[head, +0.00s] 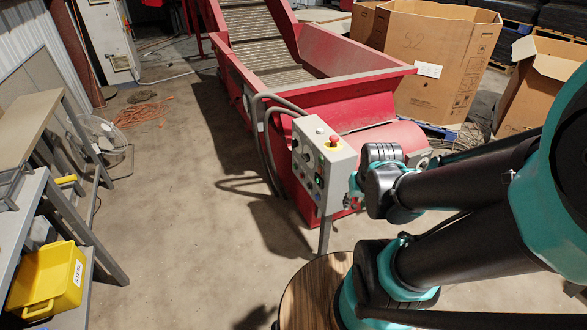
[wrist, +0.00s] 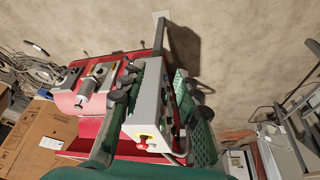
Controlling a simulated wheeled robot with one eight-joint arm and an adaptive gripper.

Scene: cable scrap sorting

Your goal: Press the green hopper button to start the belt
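The grey control box (head: 321,168) stands on a post at the near end of the red conveyor hopper, with several buttons on its front. A small green button (head: 319,182) shows low on that front in the head view. A red stop knob (head: 334,141) sits on top. My gripper (head: 352,195) is close to the box's right side in the head view. In the wrist view my gripper (wrist: 152,82) is open, with the control box (wrist: 147,105) showing between its fingers. One finger hides much of the button face there; I cannot tell whether it touches.
The red hopper and belt (head: 270,60) extend behind the box. A large cardboard box (head: 430,60) stands at the back right. A grey bench with a yellow bin (head: 48,280) and a fan (head: 100,145) are at the left. The floor between is clear.

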